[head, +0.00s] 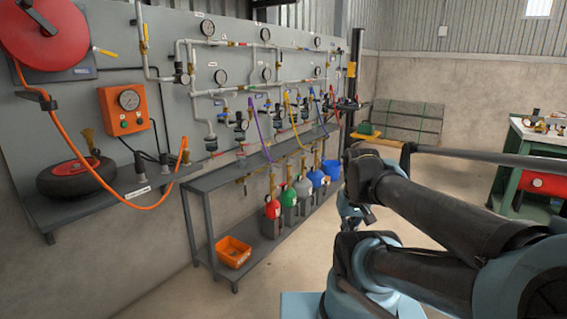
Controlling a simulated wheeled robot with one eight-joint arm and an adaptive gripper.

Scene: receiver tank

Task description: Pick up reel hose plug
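An orange hose (75,151) runs from the red reel (45,33) at the upper left, through a black holder, and loops down past the shelf. At this size I cannot tell how the plug is held there. My arm's dark and blue links fill the right side, well apart from the plug. I cannot make out my gripper's fingers.
A tyre (76,176) lies on the shelf below an orange gauge box (127,108). A long grey bench (205,185) stands along the panel, with colored containers and an orange bin (234,252) on its lower level. A green workbench (535,150) stands at right. Floor in front is clear.

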